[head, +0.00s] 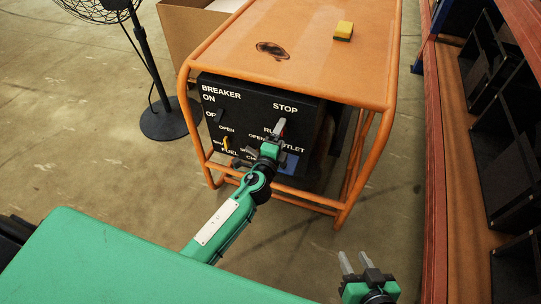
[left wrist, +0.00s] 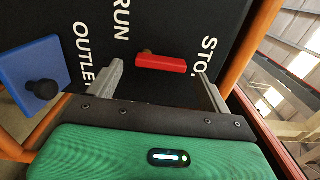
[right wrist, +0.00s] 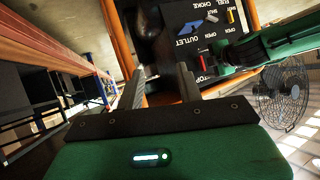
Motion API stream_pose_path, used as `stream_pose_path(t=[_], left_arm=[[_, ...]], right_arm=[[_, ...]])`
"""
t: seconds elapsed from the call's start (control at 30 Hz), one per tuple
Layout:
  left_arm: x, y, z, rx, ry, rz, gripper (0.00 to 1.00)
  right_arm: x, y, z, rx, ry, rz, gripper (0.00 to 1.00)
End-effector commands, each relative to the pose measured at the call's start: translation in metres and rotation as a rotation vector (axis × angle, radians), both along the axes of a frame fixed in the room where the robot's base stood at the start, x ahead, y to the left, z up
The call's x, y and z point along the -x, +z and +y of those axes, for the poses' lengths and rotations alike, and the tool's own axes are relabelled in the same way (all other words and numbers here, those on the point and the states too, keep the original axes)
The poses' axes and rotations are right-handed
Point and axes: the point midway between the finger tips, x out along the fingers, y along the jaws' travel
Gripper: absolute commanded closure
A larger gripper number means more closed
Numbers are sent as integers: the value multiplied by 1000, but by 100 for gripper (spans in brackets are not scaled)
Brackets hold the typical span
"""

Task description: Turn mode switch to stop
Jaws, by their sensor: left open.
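The mode switch is a red bar-shaped handle (left wrist: 160,63) on the black control panel (head: 213,92). In the left wrist view it lies between the STOP and RUN labels, with the bar across the gap between my fingers. My left gripper (head: 279,130) is open at the panel, its fingers on either side of the switch with visible gaps; I cannot tell the depth. In the head view the gripper largely hides the switch. My right gripper (head: 356,263) is open and empty, in front of the generator and low at the right.
The orange generator frame (head: 186,120) surrounds the panel, with a yellow sponge (head: 343,31) on top. A blue outlet cover (left wrist: 35,75) sits beside the switch. A fan (head: 140,60) and cardboard box (head: 190,35) stand left and behind; shelving (head: 435,160) stands right.

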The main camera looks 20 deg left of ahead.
Motion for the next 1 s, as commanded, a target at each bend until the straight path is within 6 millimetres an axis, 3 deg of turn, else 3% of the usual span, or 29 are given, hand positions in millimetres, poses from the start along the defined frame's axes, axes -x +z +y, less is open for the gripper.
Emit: stream_pose_path(t=[0.5, 0.7, 1.0], left_arm=[[94, -2, 3, 1, 0, 3, 18], [112, -1, 4, 0, 0, 2, 18], [116, 0, 4, 0, -1, 0, 18]], right_arm=[[-3, 5, 4, -24, -2, -45, 64], [-1, 1, 11, -47, 2, -65, 64], [-2, 4, 11, -52, 1, -81, 64]])
